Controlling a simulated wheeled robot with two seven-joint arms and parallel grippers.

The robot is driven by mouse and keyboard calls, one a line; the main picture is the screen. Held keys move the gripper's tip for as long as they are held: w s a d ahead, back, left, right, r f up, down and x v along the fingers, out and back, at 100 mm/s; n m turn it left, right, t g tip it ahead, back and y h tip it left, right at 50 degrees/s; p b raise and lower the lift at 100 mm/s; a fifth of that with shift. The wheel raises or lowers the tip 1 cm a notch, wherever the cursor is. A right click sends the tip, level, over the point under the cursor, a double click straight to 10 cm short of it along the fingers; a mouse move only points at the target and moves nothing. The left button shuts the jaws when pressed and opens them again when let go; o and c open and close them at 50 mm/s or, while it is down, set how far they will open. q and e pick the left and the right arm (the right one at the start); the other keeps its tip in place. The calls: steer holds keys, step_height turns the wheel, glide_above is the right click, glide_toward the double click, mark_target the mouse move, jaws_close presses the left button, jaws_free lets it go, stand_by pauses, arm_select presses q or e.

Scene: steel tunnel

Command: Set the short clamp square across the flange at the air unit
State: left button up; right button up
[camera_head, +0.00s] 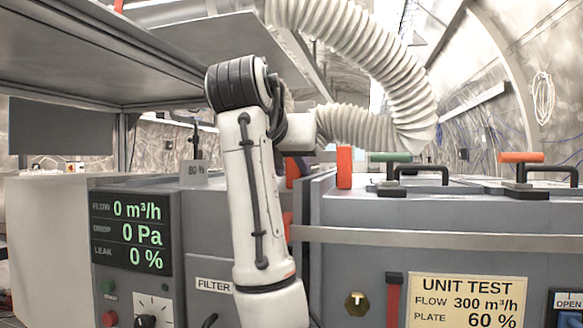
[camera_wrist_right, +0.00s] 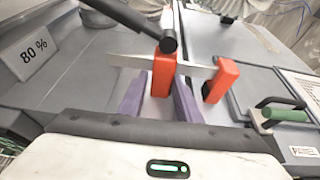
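The right wrist view shows a short clamp with an orange block (camera_wrist_right: 163,78), a thin steel bar and what looks like a second orange jaw (camera_wrist_right: 220,80) to the right. The purple fingers of my right gripper (camera_wrist_right: 160,88) lie on both sides of the first orange block and appear closed on it. In the head view my right forearm hides most of this gripper; an orange block (camera_head: 344,167) shows at the right of the gap between the grey housings. I cannot tell how squarely the clamp sits on the flange. My left gripper is not in view.
The air unit's panel (camera_head: 131,232) reads 0 m³/h, 0 Pa and 0 %. Green (camera_head: 390,157) and orange (camera_head: 520,157) handles stand on the right housing. A ribbed hose (camera_head: 360,45) hangs above. A black rod (camera_wrist_right: 130,22) lies close beyond my right fingers.

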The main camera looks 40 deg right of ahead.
steer(key=shift+o, duration=0.9)
steer(key=shift+d, duration=0.1)
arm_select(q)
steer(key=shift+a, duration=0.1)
arm_select(e)
steer(key=shift+f, duration=0.25)
arm_select(q)
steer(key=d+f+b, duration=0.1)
steer(key=b, duration=0.1)
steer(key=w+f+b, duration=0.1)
steer(key=b, duration=0.2)
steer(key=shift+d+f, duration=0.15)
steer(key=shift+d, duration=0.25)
arm_select(e)
steer(key=v, duration=1)
steer(key=shift+a+r, duration=0.35)
